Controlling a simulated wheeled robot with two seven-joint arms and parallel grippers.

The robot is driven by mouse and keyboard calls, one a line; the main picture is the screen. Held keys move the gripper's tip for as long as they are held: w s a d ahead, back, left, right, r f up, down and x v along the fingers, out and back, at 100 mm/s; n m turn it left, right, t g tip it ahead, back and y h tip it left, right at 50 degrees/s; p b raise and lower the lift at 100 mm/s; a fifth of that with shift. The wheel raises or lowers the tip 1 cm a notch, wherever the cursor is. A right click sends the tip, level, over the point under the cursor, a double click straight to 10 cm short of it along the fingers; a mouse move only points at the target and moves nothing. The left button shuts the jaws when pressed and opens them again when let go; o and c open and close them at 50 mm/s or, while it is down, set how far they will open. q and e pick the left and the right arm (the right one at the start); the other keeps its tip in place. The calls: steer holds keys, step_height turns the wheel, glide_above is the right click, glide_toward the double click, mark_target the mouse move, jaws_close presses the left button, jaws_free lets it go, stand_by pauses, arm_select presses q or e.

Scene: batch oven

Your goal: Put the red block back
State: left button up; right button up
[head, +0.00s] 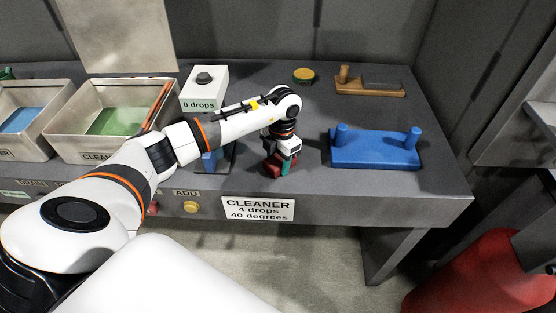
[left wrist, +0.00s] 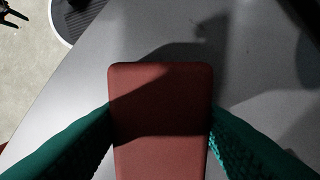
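The red block (head: 272,168) is at my left gripper (head: 283,168), over the front part of the grey bench, behind the CLEANER sign. In the left wrist view the red block (left wrist: 161,120) fills the gap between the two teal fingers (left wrist: 160,140), which touch its sides. The left gripper is shut on it and points down. I cannot tell whether the block touches the bench top. My right gripper does not show in the head view.
A blue stand with two pegs (head: 375,150) is right of the gripper. A white "0 drops" box (head: 204,88) and trays (head: 62,139) stand left. A blue item (head: 210,161) is partly hidden by my arm.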

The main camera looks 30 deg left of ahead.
arm_select(q)
steer(key=o, duration=0.5)
steer(key=shift+c, duration=0.2)
step_height(320, 180, up, 12)
steer(key=w+b, duration=0.1)
steer(key=b, duration=0.2)
steer(key=shift+d, duration=0.2)
